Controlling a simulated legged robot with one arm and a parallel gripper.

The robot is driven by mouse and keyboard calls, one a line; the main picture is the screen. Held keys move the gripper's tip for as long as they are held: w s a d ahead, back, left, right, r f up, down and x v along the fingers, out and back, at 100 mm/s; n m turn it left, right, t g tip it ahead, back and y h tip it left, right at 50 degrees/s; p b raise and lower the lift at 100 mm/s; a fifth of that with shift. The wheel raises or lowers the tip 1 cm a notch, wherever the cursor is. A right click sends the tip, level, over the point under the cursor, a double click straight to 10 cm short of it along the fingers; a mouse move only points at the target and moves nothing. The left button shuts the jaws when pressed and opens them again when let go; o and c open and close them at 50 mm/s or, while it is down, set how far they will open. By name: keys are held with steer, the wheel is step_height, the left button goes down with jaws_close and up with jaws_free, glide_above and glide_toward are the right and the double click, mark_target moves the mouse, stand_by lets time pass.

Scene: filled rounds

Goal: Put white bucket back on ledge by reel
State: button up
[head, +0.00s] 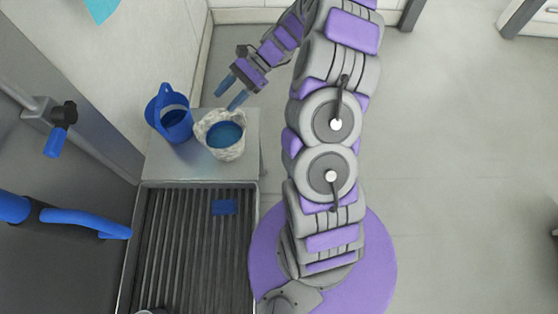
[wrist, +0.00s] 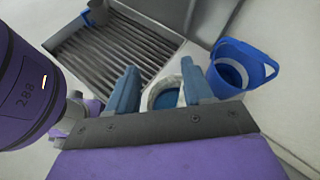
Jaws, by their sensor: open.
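The white bucket (head: 228,152), mottled white with a blue inside, stands upright on the grey ledge (head: 185,168), right of a blue bucket (head: 175,130). My gripper (head: 231,92) is open and empty, just above the white bucket's far side in the head view. In the wrist view the white bucket (wrist: 152,95) shows between the two blue fingers of my gripper (wrist: 160,70), partly hidden by them and the palm. I cannot tell whether the fingers touch it. No thing is clearly a reel.
A blue hose-like part (head: 80,218) and a black-and-blue handle (head: 62,125) are at the left. Open floor (head: 460,150) lies to the right.

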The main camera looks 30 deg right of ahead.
steer(key=s+a+r+n+g+h, duration=0.25)
steer(key=s+a+r+n, duration=0.2)
steer(key=s, duration=0.25)
steer(key=s+a+r+n+g+h, duration=0.1)
steer(key=s+a+r+n+h, duration=0.2)
steer(key=s+a+r+n, duration=0.25)
steer(key=s+d+r+n+t+h, duration=0.1)
steer(key=s+d+n+h, duration=0.1)
steer(key=s, duration=0.7)
steer(key=s+d+r+n+t+h, duration=0.1)
steer(key=s+d+n+h, duration=0.2)
steer(key=s, duration=0.7)
steer(key=shift+s+d+r+h, duration=0.3)
steer(key=shift+d+r+h, duration=0.05)
steer(key=shift+h, duration=0.6)
steer(key=shift+c, duration=0.2)
